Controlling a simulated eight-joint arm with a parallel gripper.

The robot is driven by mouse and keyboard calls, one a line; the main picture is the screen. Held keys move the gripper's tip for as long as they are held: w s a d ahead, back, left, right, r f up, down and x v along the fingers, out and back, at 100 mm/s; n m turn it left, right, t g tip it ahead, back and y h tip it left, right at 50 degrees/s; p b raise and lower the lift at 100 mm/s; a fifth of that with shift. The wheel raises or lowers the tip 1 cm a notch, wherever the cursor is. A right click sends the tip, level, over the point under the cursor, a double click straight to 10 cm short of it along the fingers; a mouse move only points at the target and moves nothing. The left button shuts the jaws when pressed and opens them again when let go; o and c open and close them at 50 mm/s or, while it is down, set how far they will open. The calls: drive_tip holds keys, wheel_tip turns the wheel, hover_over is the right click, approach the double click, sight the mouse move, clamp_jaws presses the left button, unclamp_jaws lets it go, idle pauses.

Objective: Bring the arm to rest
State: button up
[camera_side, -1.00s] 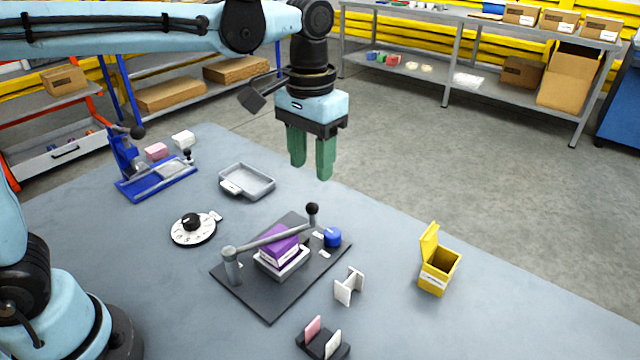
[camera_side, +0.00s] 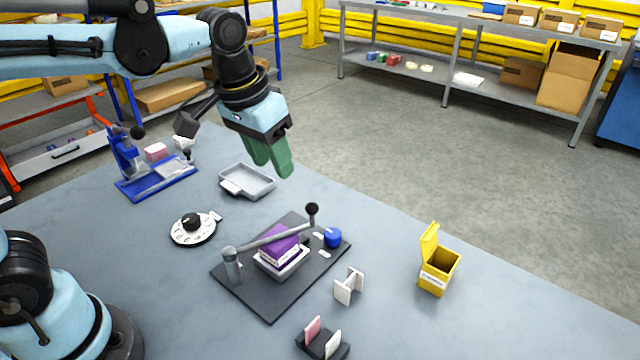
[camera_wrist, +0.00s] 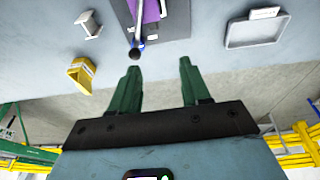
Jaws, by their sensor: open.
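My gripper (camera_side: 270,162) is tilted and hangs in the air above the far edge of the table, to the right of the grey tray (camera_side: 262,189). Its two green fingers are apart with nothing between them; they also show in the wrist view (camera_wrist: 156,85). The table (camera_side: 400,320) lies below, and no part of the gripper touches anything on it.
A dark plate (camera_side: 240,285) carries a purple block (camera_side: 278,243) under a grey lever arm. A yellow open box (camera_side: 438,270), a white dial (camera_side: 193,230), a white H-shaped piece (camera_side: 349,287) and a blue press (camera_side: 150,185) stand around it. Shelves stand behind.

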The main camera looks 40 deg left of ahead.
drive_tip(key=s+a+f+t, duration=0.4)
drive_tip(key=s+a+f, duration=0.1)
drive_tip(key=shift+s+a, duration=0.35)
